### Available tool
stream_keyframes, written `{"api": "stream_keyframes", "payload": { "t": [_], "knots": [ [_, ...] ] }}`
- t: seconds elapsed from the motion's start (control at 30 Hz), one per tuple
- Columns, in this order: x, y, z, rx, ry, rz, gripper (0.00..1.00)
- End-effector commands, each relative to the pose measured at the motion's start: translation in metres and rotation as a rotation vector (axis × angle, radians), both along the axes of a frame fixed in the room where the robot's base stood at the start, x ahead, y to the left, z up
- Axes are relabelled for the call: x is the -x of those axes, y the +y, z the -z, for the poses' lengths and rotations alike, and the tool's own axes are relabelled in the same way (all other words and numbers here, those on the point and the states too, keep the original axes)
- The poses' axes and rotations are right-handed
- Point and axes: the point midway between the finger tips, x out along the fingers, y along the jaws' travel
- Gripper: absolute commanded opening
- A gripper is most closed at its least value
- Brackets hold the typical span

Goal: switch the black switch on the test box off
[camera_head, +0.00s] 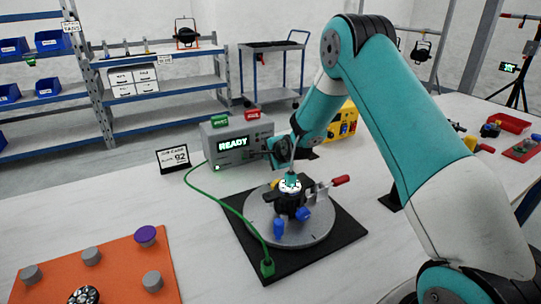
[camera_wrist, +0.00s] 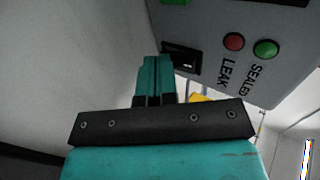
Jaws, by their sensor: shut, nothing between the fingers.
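The grey test box (camera_head: 225,133) stands at the back of the table in the head view, its display reading READY. In the wrist view its face (camera_wrist: 222,50) fills the upper right, with a red LEAK light (camera_wrist: 235,41) and a green SEALED light (camera_wrist: 265,49). The black switch (camera_wrist: 183,58) is beside these lights. Its rocker position is hard to make out. My gripper (camera_wrist: 155,62) is shut and empty, its teal fingertips just beside the switch; I cannot tell whether they touch. In the head view my gripper (camera_head: 256,154) is in front of the box's right part.
A round fixture (camera_head: 290,230) with blue knobs and a red-handled clamp stands on a black mat (camera_head: 345,232) before the box. A green cable (camera_head: 215,200) runs from box to mat. An orange board (camera_head: 120,268) lies front left. A sign (camera_head: 173,158) stands left of the box.

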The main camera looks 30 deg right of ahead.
Motion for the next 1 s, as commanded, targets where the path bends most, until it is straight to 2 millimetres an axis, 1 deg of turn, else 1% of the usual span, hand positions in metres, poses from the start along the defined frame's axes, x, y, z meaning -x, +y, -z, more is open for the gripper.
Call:
{"api": "stream_keyframes", "payload": {
  "t": [0.33,0.5,0.57,0.83,1.0],
  "knots": [
    [-0.001,0.0,0.0,0.0,-0.002,0.0,0.0],
    [-0.004,0.0,0.007,0.0,-0.044,-0.001,0.0],
    [-0.005,0.0,0.002,0.0,-0.049,-0.001,0.0],
    [-0.005,0.0,0.0,0.0,-0.048,-0.001,0.0],
    [-0.005,0.0,-0.009,0.0,-0.051,0.0,0.0]
  ]
}}
